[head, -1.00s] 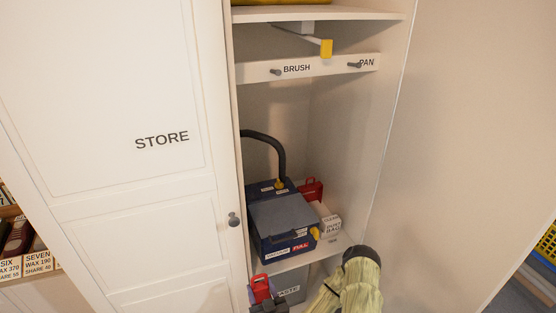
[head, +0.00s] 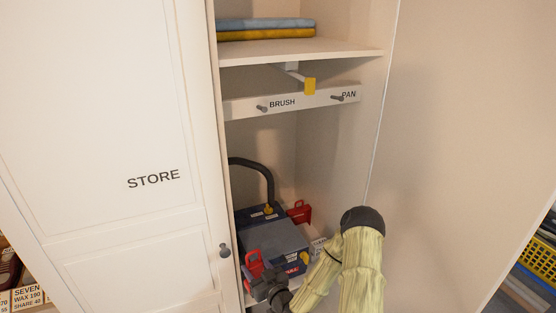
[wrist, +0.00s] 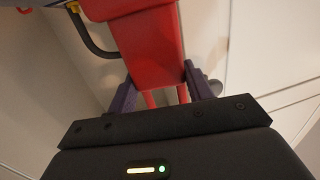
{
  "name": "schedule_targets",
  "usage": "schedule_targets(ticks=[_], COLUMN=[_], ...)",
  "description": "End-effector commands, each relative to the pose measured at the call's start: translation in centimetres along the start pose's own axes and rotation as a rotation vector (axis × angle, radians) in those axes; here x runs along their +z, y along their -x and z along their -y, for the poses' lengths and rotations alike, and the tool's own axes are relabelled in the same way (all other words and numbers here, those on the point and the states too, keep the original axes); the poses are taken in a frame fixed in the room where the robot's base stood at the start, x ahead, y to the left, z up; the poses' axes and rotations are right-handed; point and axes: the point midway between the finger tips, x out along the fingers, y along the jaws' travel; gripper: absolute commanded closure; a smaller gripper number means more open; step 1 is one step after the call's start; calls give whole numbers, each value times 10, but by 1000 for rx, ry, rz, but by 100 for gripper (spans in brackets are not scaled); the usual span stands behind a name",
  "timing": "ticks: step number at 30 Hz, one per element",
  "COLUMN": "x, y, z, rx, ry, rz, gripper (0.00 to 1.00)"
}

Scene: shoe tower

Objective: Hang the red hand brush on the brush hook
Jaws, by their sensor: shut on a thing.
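The red hand brush (head: 253,262) is held in my gripper (head: 268,284), low in front of the open cupboard. In the wrist view the brush (wrist: 145,50) is a broad red body with narrower red parts running down between the dark fingers of my gripper (wrist: 163,92), which are shut on it. The brush hook (head: 262,108) is a short grey peg beside the word BRUSH on a white rail (head: 312,98). The peg is bare, and the brush is well below it and apart from it. My gripper partly hides the brush in the head view.
A second peg (head: 338,97) is marked PAN. A yellow-ended bracket (head: 310,86) hangs above the rail. A blue vacuum (head: 270,235) with a dark hose stands below, beside a red item (head: 299,211). The STORE door (head: 130,150) stands at left.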

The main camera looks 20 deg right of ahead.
Motion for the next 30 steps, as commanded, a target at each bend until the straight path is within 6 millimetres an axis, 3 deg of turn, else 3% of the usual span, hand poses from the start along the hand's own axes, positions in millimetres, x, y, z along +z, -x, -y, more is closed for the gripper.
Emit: schedule_targets(ticks=[1, 14, 27, 30], x=[-29, -200, -382, -414], y=[-6, -29, -13, -7], z=[-8, -63, -96, -99], rx=[-9, -8, 121, 153], ry=[10, 10, -8, -15], rz=[0, 60, 116, 128], gripper=[72, 72, 72, 72])
